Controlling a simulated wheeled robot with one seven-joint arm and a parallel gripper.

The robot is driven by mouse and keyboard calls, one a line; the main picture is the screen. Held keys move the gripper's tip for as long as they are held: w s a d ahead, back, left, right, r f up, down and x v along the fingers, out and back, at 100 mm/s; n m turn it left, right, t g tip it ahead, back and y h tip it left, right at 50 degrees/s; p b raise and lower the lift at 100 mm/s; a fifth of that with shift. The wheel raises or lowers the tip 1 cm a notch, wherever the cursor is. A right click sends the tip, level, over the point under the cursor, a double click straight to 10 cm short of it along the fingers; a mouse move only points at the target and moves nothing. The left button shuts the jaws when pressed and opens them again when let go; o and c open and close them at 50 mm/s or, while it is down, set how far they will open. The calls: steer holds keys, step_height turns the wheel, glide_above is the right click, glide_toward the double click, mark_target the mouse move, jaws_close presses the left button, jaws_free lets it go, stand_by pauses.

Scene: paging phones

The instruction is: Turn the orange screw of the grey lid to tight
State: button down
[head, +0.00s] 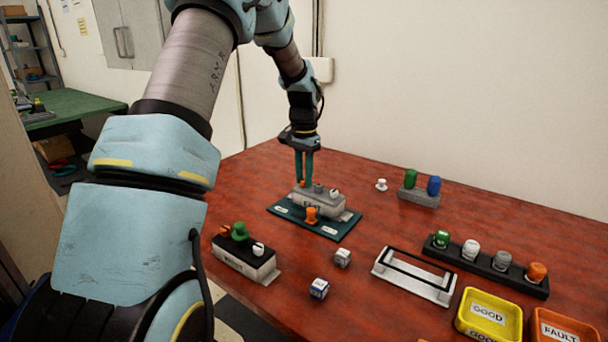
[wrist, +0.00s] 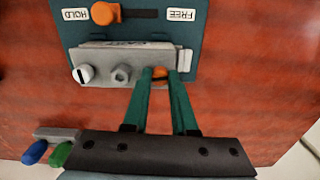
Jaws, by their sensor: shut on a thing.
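The grey lid (head: 322,203) is a box-shaped block on a teal plate (head: 343,231). In the wrist view the lid (wrist: 105,57) carries a white screw (wrist: 84,73), a grey screw (wrist: 121,75) and the orange screw (wrist: 160,72) in a row. My gripper (wrist: 160,74) has its two green fingers on either side of the orange screw, shut on it. The fingers partly hide the screw, and its tightness cannot be told. In the head view my gripper (head: 303,182) points down at the lid's far left end.
An orange knob (wrist: 105,13) on the plate sits beside the HOLD label (wrist: 74,14), away from FREE (wrist: 181,15). A black-and-grey block with knobs (head: 245,262), dice (head: 319,288), a metal frame (head: 415,275), a knob rack (head: 485,264) and trays (head: 488,318) stand nearer.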

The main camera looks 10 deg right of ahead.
steer(key=shift+m, duration=1)
steer(key=c, duration=0.7)
jaws_free()
step_height(320, 180, up, 11)
steer(key=shift+f+b, duration=0.1)
steer(key=shift+b, duration=0.85)
